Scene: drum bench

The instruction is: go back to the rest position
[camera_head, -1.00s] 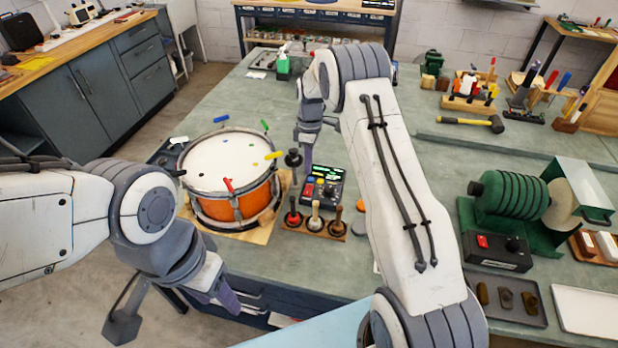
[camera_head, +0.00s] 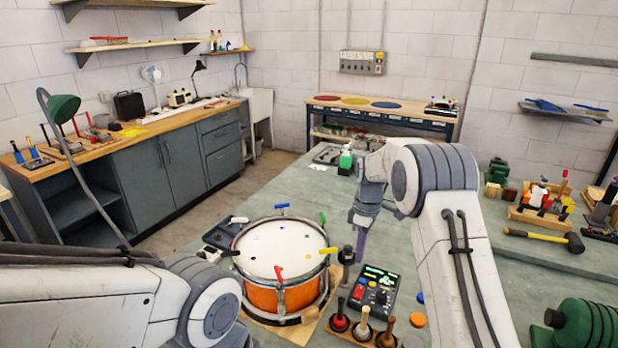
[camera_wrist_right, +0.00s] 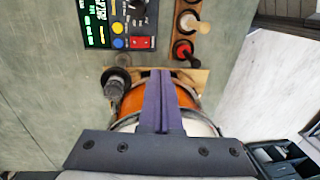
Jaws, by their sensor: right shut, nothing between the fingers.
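My right gripper (camera_head: 358,258) is shut and empty, its purple fingers pointing down over the bench beside the drum. In the right wrist view its fingers (camera_wrist_right: 161,72) lie together with nothing between them, in front of part of the drum. The orange drum (camera_head: 282,262) with a white head stands on a wooden board, left of my right gripper. My left arm comes in from the left in the head view. Its gripper is outside the picture.
A control box (camera_head: 374,292) with a lit screen stands near the right gripper, behind a rack (camera_head: 362,334) of handled tools. A black knobbed tool (camera_head: 347,262) is close to the fingers. A yellow-handled hammer (camera_head: 545,238) lies at right. The green bench top behind the drum is largely clear.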

